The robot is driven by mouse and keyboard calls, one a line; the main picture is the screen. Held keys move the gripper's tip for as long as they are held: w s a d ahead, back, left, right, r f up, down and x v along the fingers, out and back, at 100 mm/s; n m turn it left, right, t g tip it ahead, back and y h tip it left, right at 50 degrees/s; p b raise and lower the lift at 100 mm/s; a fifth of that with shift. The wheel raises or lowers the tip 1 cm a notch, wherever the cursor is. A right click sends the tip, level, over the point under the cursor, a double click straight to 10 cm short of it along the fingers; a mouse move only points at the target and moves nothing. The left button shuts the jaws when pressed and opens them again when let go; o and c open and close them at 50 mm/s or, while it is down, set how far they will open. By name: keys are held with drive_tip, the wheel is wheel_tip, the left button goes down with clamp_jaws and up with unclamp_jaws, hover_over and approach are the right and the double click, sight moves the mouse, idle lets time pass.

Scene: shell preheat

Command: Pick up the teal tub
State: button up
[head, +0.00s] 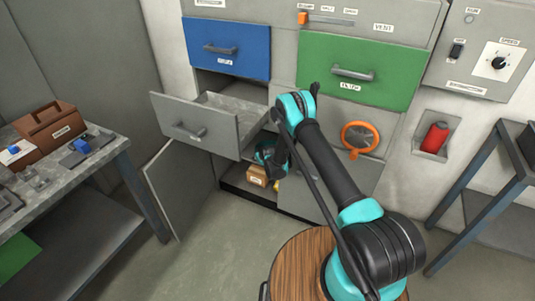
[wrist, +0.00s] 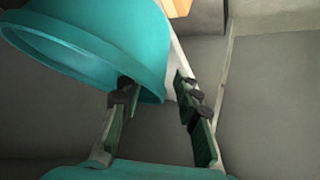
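The teal tub (wrist: 95,40) fills the upper left of the wrist view, its rounded wall and rim close to my gripper. My gripper (wrist: 153,84) is open. Its left finger overlaps the tub's lower edge, and its right finger stands to the right of the tub with a gap between. I cannot tell whether either finger touches the tub. In the head view a small patch of teal (head: 264,153) shows in the lower cabinet, partly hidden by my arm; I cannot tell how much of it is tub or gripper.
A cardboard box (head: 257,175) and a small yellow thing (head: 276,186) are on the cabinet floor. An open grey drawer (head: 195,124) juts out above, and an open cabinet door (head: 181,190) stands at left. The blue drawer (head: 228,47) and green drawer (head: 352,70) are higher up.

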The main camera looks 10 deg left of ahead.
drive_tip(key=shift+x, duration=0.75)
clamp_jaws()
drive_tip(key=shift+r, duration=0.2)
